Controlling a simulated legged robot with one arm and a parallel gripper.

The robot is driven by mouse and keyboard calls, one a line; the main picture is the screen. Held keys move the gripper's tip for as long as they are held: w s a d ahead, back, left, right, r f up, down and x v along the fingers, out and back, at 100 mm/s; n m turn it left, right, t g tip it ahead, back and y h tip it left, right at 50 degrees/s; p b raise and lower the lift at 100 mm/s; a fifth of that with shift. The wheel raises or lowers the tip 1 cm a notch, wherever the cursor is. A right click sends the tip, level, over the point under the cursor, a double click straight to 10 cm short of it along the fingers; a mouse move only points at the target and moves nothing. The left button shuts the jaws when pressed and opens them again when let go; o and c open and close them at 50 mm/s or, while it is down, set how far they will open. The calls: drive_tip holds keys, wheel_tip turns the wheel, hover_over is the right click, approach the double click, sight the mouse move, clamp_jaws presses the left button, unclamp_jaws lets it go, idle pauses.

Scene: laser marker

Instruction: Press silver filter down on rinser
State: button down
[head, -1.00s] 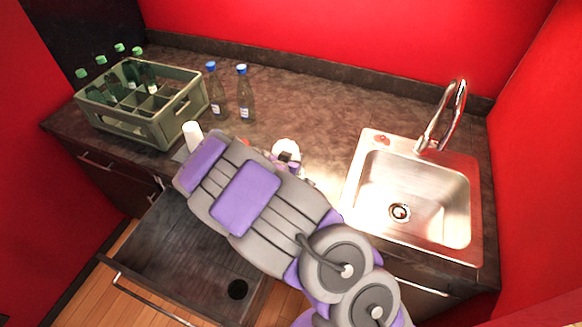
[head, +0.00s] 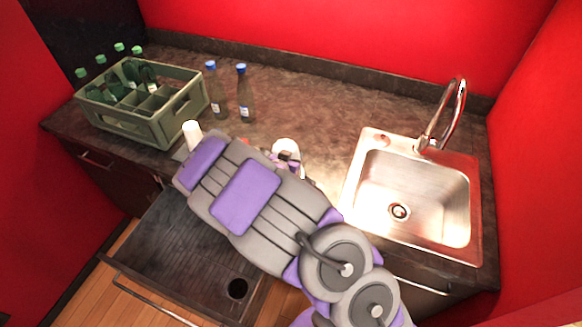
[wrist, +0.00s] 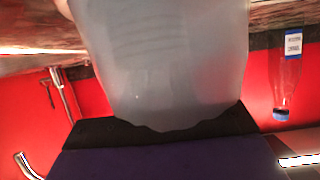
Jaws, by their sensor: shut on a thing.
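My gripper (head: 288,160) is mostly hidden behind my own arm in the head view, over the counter left of the sink. It is shut on a pale, smooth, cup-like thing (head: 286,146). That thing fills the middle of the wrist view (wrist: 170,60), very close to the camera, with a dark and purple gripper part below it. I cannot tell whether it is the silver filter. A small round shiny spot with a red tint (head: 380,139) lies on the sink's back left corner. I cannot tell whether it is the rinser.
The steel sink (head: 352,185) with its tall faucet (head: 458,100) is at the right. A green crate (head: 170,131) with bottles stands at the left, beside two blue-capped bottles (head: 217,98) (head: 244,98). A white cup (head: 192,133) is near the crate. An open drawer (head: 165,245) juts out below.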

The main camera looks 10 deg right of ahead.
wheel_tip(320, 180, up, 9)
drive_tip(key=p, duration=0.7)
idle(0.5)
idle(0.8)
